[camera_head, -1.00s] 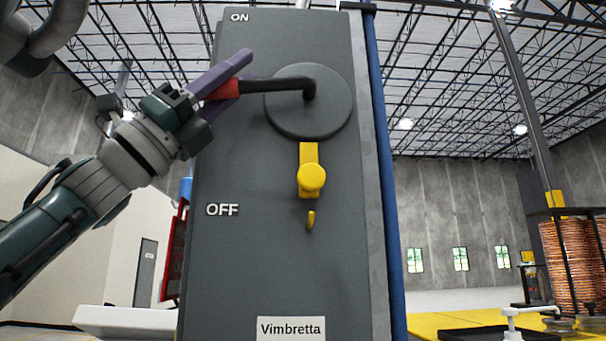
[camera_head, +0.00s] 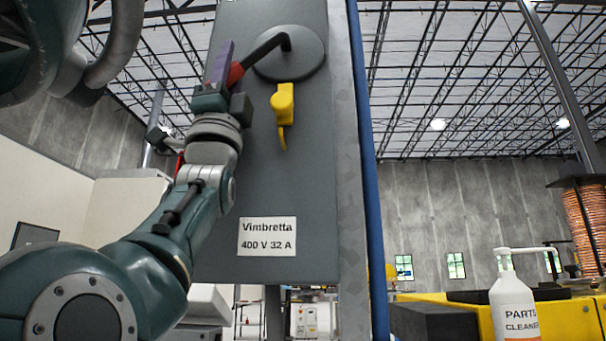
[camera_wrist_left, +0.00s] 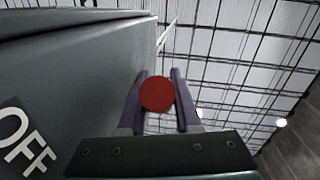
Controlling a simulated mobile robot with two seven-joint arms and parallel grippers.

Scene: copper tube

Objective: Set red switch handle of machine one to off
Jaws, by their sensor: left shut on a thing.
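The grey machine cabinet (camera_head: 300,170) carries a round dark disc (camera_head: 302,58) with a black lever. The lever slopes down and left from the disc and ends in the red switch handle (camera_head: 236,74). My left gripper (camera_head: 226,64), with purple fingers, is shut on the red handle at the cabinet's left side. In the left wrist view the handle's round red end (camera_wrist_left: 158,94) sits between the two fingers. The white OFF label (camera_wrist_left: 25,140) shows at the left there. In the head view the OFF label is not visible. My right gripper is not in view.
A yellow latch (camera_head: 283,103) hangs below the disc. A plate reading Vimbretta 400 V 32 A (camera_head: 267,237) is lower on the cabinet. A blue pipe (camera_head: 367,180) runs along its right side. A white Parts Cleaner bottle (camera_head: 514,305) stands at the lower right.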

